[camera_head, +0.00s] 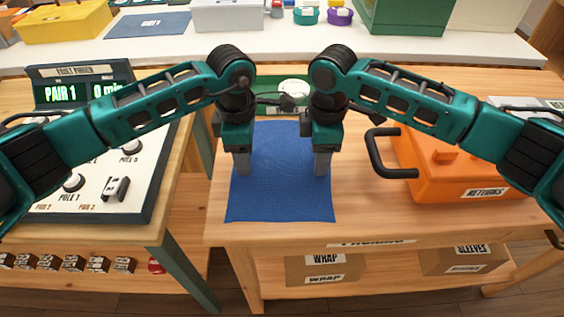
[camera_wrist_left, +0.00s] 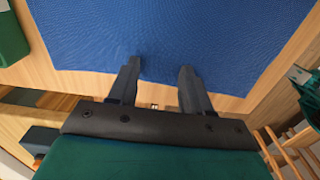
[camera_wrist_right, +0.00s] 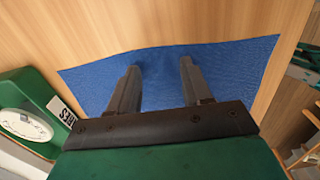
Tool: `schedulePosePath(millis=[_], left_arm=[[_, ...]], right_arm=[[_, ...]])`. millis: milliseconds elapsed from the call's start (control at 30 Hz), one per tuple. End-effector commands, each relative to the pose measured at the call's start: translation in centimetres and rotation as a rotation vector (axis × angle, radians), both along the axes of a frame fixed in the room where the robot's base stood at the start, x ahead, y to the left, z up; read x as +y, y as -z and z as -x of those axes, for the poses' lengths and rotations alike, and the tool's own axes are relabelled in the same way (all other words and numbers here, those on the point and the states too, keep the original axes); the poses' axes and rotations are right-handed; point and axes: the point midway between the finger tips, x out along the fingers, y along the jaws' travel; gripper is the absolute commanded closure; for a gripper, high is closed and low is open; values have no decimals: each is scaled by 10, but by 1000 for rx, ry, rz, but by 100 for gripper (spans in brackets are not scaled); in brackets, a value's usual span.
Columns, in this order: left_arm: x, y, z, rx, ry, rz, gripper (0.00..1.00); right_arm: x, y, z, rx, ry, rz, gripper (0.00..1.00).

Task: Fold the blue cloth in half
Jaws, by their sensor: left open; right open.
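The blue cloth (camera_head: 285,195) lies spread out on the wooden table, its near edge close to the table's front. My left gripper (camera_head: 242,168) points down over the cloth's left side, with its fingers apart. In the left wrist view its fingertips (camera_wrist_left: 161,68) reach the cloth's edge (camera_wrist_left: 170,30). My right gripper (camera_head: 321,168) points down at the cloth's right side, also open. In the right wrist view its fingertips (camera_wrist_right: 160,66) are over the cloth near a slightly wavy edge (camera_wrist_right: 235,65). Both are empty. The arms hide parts of the cloth's far end.
An orange RETURNS crate (camera_head: 455,185) with a dark handle stands to the right. A green tray (camera_head: 265,84) with a white round thing (camera_head: 293,87) lies behind the cloth. A control panel (camera_head: 100,175) is on the left table. Bare wood lies between cloth and crate.

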Motion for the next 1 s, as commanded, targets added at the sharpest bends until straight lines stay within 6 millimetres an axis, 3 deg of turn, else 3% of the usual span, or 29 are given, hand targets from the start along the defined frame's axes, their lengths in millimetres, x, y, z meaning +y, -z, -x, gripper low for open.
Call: schedulePosePath(millis=[300, 1000], left_arm=[[0, 6, 0, 1, 0, 0, 51], [0, 4, 0, 2, -1, 0, 85]], right_arm=[[0, 6, 0, 0, 0, 0, 51], [0, 3, 0, 1, 1, 0, 85]])
